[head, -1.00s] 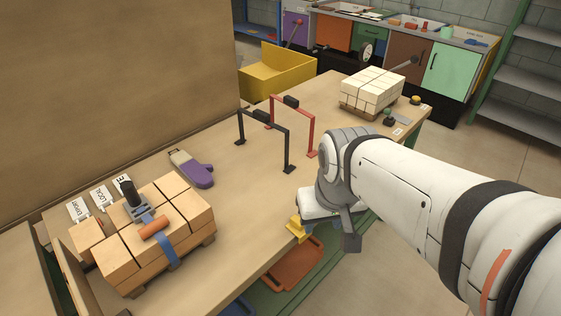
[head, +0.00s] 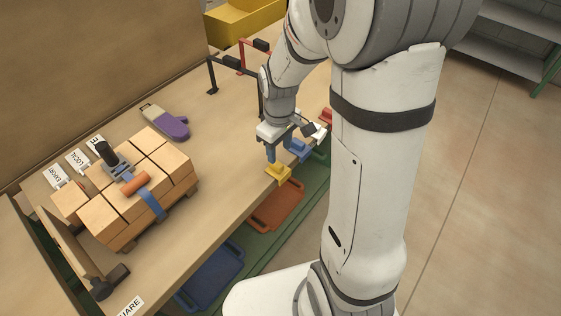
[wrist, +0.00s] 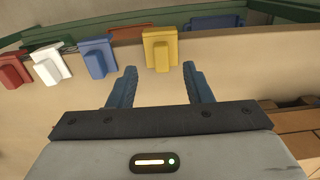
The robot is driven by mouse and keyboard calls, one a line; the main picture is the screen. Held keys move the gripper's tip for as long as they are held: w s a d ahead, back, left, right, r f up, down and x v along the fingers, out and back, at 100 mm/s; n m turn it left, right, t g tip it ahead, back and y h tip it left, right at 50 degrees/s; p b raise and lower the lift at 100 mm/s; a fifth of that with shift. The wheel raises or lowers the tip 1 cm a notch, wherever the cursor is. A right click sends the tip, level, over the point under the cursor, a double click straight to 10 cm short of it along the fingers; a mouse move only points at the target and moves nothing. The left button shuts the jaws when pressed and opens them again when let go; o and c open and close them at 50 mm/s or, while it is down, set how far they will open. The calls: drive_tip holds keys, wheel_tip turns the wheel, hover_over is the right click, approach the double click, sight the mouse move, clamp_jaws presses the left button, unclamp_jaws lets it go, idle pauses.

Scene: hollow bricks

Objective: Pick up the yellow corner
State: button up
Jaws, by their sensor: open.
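The yellow corner (head: 279,173) sits at the front edge of the workbench, just below my gripper (head: 279,152). In the wrist view the yellow corner (wrist: 160,48) is upright at the bench edge. It lies beyond the tips of my gripper (wrist: 160,70), roughly centred on the gap between the two blue fingers. My gripper is open and empty. How much room is left between the fingertips and the yellow corner is hard to tell.
A blue corner (wrist: 97,58), a white corner (wrist: 50,65) and a red corner (wrist: 12,71) stand along the same edge. A strapped stack of bricks (head: 120,200) is at the left. Below the edge are an orange tray (head: 277,205) and a blue tray (head: 210,275).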

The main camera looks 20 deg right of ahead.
sight(278, 164)
drive_tip(key=f, duration=0.6)
drive_tip(key=shift+w+a+f, duration=0.1)
drive_tip(key=shift+w+a, duration=0.05)
drive_tip(key=shift+w, duration=0.05)
clamp_jaws()
